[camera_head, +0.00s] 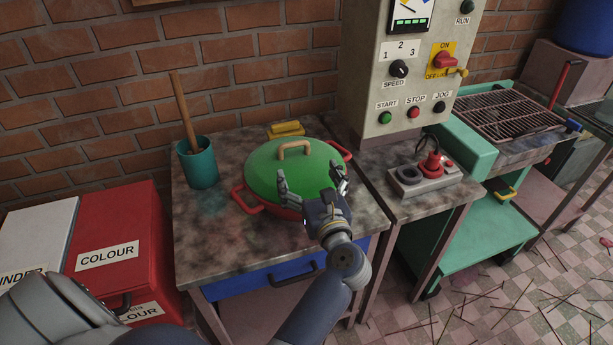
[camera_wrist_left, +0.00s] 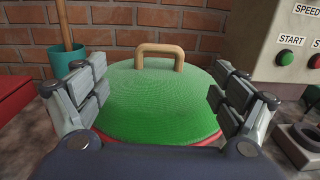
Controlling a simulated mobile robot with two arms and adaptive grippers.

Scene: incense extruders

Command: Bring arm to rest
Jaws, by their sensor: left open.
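My left gripper (camera_head: 312,188) is open and empty, above the front of a red pot (camera_head: 246,201) that stands on the stained table. A green lid (camera_head: 265,163) with a tan handle (camera_head: 295,148) covers the pot. In the left wrist view the open fingers (camera_wrist_left: 160,95) frame the green lid (camera_wrist_left: 150,105) from either side, and the handle (camera_wrist_left: 160,50) stands upright beyond them. Whether the fingers touch the lid I cannot tell. My right gripper is in neither view.
A teal cup (camera_head: 197,165) with a wooden stick stands left of the pot. A control box (camera_head: 405,70) rises at the right, with a grey joystick unit (camera_head: 408,187) below it. A yellow object (camera_head: 286,128) lies behind the pot.

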